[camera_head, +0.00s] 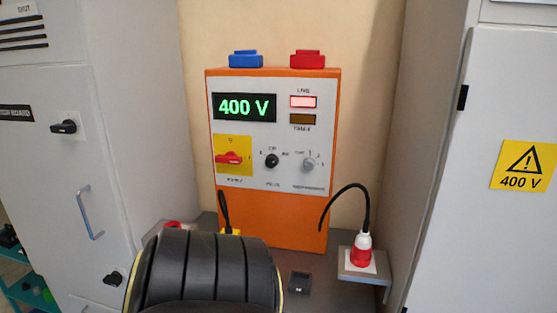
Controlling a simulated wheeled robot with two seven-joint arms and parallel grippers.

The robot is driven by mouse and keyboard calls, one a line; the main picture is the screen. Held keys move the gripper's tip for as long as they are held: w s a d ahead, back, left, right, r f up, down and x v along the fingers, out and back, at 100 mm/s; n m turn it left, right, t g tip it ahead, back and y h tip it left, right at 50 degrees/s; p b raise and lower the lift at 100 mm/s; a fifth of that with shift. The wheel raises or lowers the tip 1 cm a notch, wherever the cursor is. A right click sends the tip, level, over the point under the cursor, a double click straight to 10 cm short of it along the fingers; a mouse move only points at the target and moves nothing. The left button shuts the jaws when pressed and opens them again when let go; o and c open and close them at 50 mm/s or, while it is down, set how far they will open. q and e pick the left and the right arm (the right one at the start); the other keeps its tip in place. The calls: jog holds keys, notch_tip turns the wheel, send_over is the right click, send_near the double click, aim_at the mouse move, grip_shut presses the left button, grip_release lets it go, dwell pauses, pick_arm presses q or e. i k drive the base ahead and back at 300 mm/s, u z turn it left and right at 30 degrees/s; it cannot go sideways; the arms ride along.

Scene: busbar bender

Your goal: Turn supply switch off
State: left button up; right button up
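The supply switch (229,158) is a red rotary handle on a yellow plate, at the left of the white panel on the orange unit (270,215). Its handle lies roughly horizontal. The small print around it is too small to read for sure. The display (245,107) above it shows 400 V in green. A red lamp (303,102) is lit, and a dark amber lamp (303,119) sits below it. Neither gripper shows in the head view.
A black knob (271,160) and a grey knob (309,164) sit right of the switch. A red plug (361,250) with a black cable stands on a right bracket. Grey cabinets flank the unit. A large black ribbed part (205,272) blocks the lower middle.

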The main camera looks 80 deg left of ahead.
aim_at(231, 158)
jog(key=u, duration=2.95)
jog(key=i, duration=0.3)
jog(key=u, duration=0.2)
